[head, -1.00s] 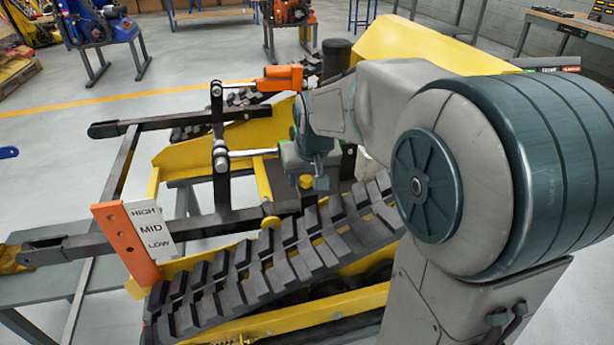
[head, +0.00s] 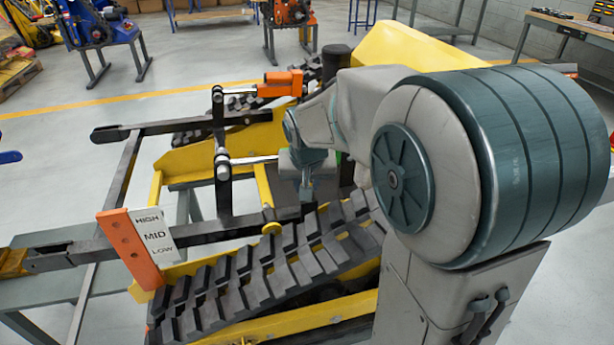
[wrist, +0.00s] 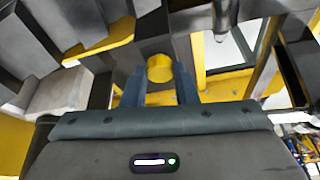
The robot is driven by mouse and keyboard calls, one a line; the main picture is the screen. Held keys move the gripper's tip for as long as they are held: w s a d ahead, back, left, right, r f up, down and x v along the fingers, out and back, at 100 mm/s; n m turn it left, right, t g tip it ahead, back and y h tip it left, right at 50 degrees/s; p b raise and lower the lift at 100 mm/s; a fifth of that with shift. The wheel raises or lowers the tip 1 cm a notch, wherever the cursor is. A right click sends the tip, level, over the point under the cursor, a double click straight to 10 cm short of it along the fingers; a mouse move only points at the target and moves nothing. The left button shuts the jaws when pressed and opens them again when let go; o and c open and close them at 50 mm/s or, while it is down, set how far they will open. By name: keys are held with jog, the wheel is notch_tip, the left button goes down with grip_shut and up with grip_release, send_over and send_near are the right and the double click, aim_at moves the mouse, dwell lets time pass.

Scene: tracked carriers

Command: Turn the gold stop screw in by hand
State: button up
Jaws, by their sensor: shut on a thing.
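The gold stop screw (wrist: 160,68) shows in the wrist view as a round yellow-gold head between the two fingers. My gripper (wrist: 160,84) is shut on it, one finger on each side. In the head view my gripper (head: 306,194) points down just above the black track (head: 285,250), beside the dark frame bar, and hides the screw head. The screw's thread and how deep it sits are hidden.
An orange post with a HIGH/MID/LOW plate (head: 155,235) stands at the front left. A dark linkage post (head: 222,165) with bright rods and an orange block (head: 280,83) is close to my gripper's left. Yellow carrier panels (head: 400,45) lie behind my arm.

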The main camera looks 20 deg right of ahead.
jog(key=m, duration=0.1)
jog(key=m+h+p, duration=0.1)
jog(key=m, duration=0.1)
jog(key=shift+w+a+m+g, duration=0.1)
jog(key=shift+a+m+g, duration=0.05)
jog(key=shift+m+g, duration=0.15)
jog(key=m, duration=0.2)
jog(key=m+g+h+b, duration=0.1)
jog(key=m, duration=0.1)
jog(key=shift+w+a+m+h, duration=0.1)
jog(key=shift+m+h, duration=0.2)
jog(key=o, duration=1)
jog(key=p+v, duration=0.2)
jog(key=v, duration=1.2)
jog(key=shift+w, duration=0.1)
